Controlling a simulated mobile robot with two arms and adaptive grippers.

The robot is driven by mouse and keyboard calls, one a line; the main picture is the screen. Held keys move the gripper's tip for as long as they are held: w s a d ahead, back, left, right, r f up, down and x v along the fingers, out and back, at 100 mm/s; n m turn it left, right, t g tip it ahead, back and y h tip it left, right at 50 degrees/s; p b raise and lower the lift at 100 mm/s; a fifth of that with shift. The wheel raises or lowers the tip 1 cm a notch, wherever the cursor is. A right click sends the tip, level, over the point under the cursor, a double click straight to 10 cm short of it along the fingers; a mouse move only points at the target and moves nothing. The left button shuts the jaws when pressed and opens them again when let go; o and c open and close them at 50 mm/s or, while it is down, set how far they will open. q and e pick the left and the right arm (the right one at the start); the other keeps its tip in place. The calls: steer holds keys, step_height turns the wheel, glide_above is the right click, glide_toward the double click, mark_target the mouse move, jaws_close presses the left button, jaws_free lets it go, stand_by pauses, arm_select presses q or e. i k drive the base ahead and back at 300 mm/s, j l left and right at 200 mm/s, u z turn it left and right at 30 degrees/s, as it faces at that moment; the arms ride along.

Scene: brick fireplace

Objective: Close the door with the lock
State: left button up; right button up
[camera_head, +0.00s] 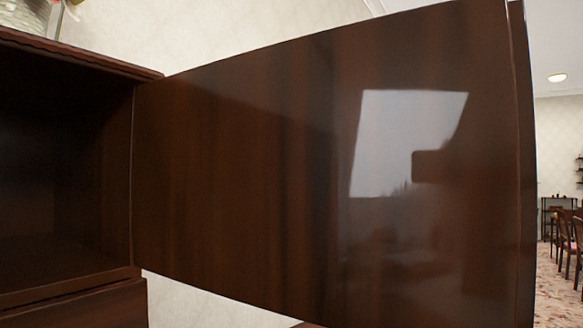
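A dark, glossy brown wooden door (230,180) stands wide open. It is joined along its left edge to a dark wooden cabinet (70,303) at the left, and its free edge is at the right, close to the camera. The cabinet's open compartment (50,180) looks dark, and I see nothing in it. A pale window-like reflection shows on the door. I cannot see a lock on the face that shows. Neither of my grippers is in view.
A glass vase (55,18) stands on top of the cabinet at the upper left. A pale patterned wall (215,30) lies behind the door. Beyond the door's free edge, a room opens at the right with chairs (566,240) and a patterned floor (555,300).

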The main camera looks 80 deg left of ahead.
mark_target(380, 172)
steer(key=i+u, duration=0.2)
steer(key=u, duration=0.25)
steer(key=i+l+u, duration=0.2)
steer(key=u, duration=0.3)
steer(key=i+l+u, duration=0.15)
steer(key=u, duration=0.3)
steer(key=i+l+u, duration=0.1)
steer(key=l+u, duration=0.15)
steer(key=u, duration=0.25)
steer(key=i+l+u, duration=0.1)
steer(key=l+u, duration=0.2)
steer(key=u, duration=0.15)
steer(key=i+l+u, duration=0.15)
steer(key=u, duration=0.3)
steer(key=l+u, duration=0.25)
steer(key=u, duration=0.15)
steer(key=i+l+u, duration=0.1)
steer(key=l+u, duration=0.2)
steer(key=u, duration=0.15)
steer(key=l+u, duration=0.25)
steer(key=u, duration=0.15)
steer(key=l+u, duration=0.3)
steer(key=u, duration=0.15)
steer(key=l+u, duration=0.25)
steer(key=u, duration=0.15)
steer(key=j+z, duration=0.25)
